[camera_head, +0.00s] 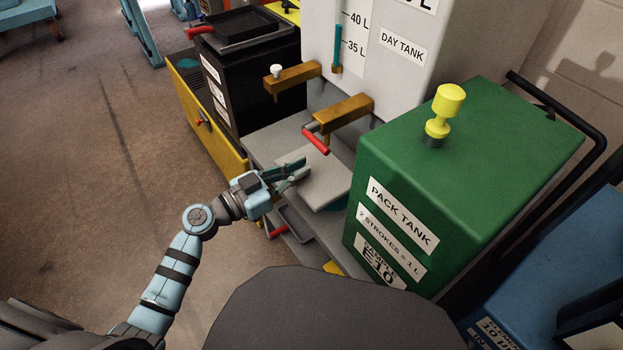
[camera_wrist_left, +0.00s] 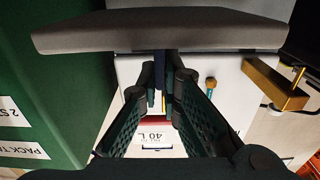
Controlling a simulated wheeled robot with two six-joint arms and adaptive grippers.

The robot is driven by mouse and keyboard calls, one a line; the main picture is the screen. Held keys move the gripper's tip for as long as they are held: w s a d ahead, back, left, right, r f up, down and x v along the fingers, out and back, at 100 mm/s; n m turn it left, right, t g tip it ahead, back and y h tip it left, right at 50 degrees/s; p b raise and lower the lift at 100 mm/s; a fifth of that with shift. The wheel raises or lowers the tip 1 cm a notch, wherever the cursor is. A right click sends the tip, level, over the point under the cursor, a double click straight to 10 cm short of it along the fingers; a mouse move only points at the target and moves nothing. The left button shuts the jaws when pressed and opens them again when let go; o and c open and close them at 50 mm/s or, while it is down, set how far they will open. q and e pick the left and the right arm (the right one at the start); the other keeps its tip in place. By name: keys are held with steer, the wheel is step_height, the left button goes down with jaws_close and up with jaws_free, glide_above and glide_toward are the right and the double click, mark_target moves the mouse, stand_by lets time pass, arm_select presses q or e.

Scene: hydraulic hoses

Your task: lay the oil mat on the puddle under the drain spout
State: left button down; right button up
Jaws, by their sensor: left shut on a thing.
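The oil mat (camera_head: 326,188) is a flat light-grey square. My left gripper (camera_head: 297,170) is shut on its near left edge. In the left wrist view the mat (camera_wrist_left: 160,35) shows nearly edge-on across the top, with the gripper fingers (camera_wrist_left: 164,88) reaching to it. The mat is over the grey shelf below the brass drain spout (camera_head: 345,112) with its red lever (camera_head: 315,141). A bit of teal, perhaps the puddle (camera_head: 341,204), shows past the mat's near edge; the rest is hidden. I cannot tell whether the mat touches the shelf. My right gripper is out of view.
The green pack tank (camera_head: 450,170) stands close to the mat's right. The white day tank (camera_head: 400,55) rises behind, with a second brass spout (camera_head: 291,77) at left. A black container (camera_head: 250,70) stands in a yellow-sided bin (camera_head: 222,148). The floor at left is clear.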

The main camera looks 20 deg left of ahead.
mark_target(311, 164)
arm_select(q)
steer(key=x, duration=0.3)
steer(key=shift+w+d, duration=0.2)
steer(key=shift+w, duration=0.05)
step_height(311, 164, down, 7)
steer(key=b, duration=0.3)
steer(key=shift+s+a+f, duration=0.1)
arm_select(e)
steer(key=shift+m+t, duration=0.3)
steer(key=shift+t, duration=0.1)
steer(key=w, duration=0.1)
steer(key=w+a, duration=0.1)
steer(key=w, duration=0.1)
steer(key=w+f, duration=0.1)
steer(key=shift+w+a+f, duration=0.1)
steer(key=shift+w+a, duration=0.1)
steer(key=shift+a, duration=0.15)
arm_select(q)
steer(key=shift+f, duration=0.15)
steer(key=c, duration=1.8)
jaws_free()
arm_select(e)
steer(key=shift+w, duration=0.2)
